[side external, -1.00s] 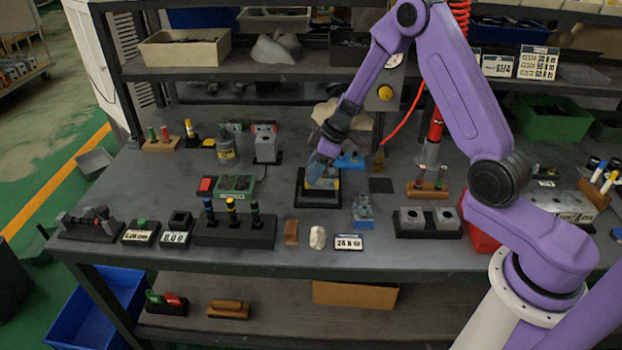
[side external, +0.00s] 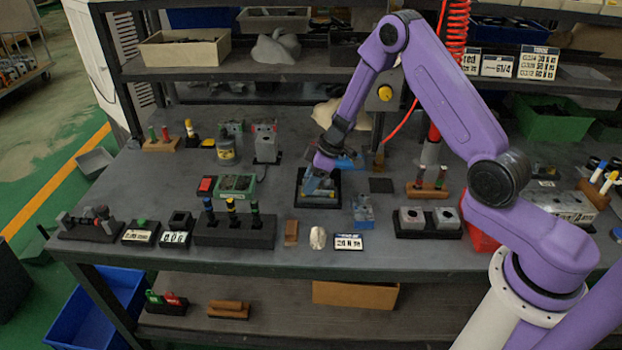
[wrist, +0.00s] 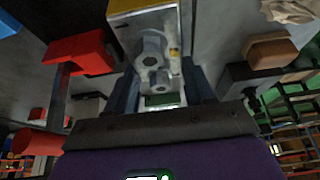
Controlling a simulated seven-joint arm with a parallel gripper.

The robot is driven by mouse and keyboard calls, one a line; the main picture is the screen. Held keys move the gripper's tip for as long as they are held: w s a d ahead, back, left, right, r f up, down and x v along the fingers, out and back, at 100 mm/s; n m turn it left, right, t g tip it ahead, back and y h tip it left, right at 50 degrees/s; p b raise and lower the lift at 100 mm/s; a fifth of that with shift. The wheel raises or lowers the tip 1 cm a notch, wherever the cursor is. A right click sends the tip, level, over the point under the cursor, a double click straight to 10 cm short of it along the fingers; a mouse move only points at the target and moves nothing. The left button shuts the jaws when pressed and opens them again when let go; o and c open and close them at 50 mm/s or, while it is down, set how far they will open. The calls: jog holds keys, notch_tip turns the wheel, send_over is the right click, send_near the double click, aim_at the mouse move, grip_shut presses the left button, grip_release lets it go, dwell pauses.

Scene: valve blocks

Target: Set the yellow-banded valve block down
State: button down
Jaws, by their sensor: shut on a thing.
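The yellow-banded valve block (wrist: 178,30) is a grey metal block with a hex fitting and a yellow band along its top edge in the wrist view. It sits between the two fingers of my gripper (wrist: 160,90), which is shut on it. In the side view my gripper (side external: 317,182) points down over a square black tray (side external: 302,203) on the bench. The block is low within the tray's outline there, mostly hidden by the fingers. I cannot tell whether it touches the tray floor.
A blue valve block (side external: 363,212) stands to the right of the tray, with a label plate (side external: 349,242) in front. A black holder with two grey blocks (side external: 429,220) is further right.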

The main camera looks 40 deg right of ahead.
jog(key=shift+c, duration=2.1)
grip_release()
jog(key=v, duration=1.2)
jog(key=s+a+r+n+g, duration=0.1)
jog(key=s+a+r+g, duration=0.15)
jog(key=s+a, duration=0.4)
jog(key=s+a+r+n+g, duration=0.1)
jog(key=s+a+r, duration=0.35)
jog(key=s, duration=0.35)
jog(key=s+d+r+h, duration=0.1)
jog(key=s+d, duration=0.1)
jog(key=s, duration=0.9)
jog(key=s+d+r+n+h, duration=0.1)
jog(key=s, duration=0.9)
jog(key=shift+s+d+r+n+h, duration=0.15)
jog(key=shift+s+d+n+h, duration=0.15)
jog(key=shift+s+d+h, duration=0.1)
